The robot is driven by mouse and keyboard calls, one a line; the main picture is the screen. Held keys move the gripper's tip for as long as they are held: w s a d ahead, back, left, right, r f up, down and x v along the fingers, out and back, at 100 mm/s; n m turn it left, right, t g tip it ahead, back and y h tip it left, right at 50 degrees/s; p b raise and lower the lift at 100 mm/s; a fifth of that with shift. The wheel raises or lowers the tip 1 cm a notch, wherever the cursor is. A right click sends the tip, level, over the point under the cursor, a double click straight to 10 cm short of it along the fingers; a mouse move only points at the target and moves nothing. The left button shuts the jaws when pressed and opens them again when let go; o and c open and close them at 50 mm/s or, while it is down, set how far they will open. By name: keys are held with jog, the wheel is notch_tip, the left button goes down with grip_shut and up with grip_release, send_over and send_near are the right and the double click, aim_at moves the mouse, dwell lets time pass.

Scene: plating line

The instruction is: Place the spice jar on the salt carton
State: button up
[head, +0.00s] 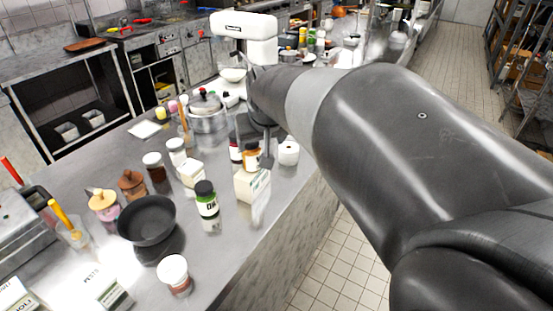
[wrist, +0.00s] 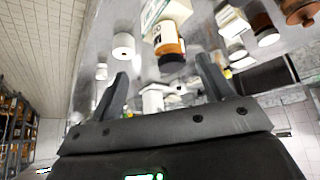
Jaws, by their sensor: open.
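The spice jar, amber with a white label and a dark cap, shows in the head view (head: 252,158) and, inverted, in the wrist view (wrist: 167,40). It appears upright on top of the salt carton, a pale box in the head view (head: 248,187) that also shows at the top of the wrist view (wrist: 176,10). My gripper (head: 258,142) is close by the jar in the head view. In the wrist view my gripper (wrist: 161,68) has its fingers wide apart with nothing between the tips. The jar's cap lies just beyond them. My arm hides part of the counter behind.
A green-labelled bottle (head: 207,205) stands left of the carton, and a white cylinder (head: 289,153) right of it. A black pan (head: 147,220), a white tub (head: 174,273) and a steel pot (head: 207,118) also stand on the counter. The counter's front strip is mostly clear.

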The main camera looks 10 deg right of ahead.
jog(key=s+d+f, duration=0.1)
jog(key=s+d, duration=0.1)
jog(key=s, duration=0.8)
jog(key=s+d+f+m, duration=0.1)
jog(key=s+d+f, duration=0.1)
jog(key=s, duration=0.9)
jog(key=shift+s+d+f+g, duration=0.25)
jog(key=shift+d+g, duration=0.15)
jog(key=shift+d, duration=0.1)
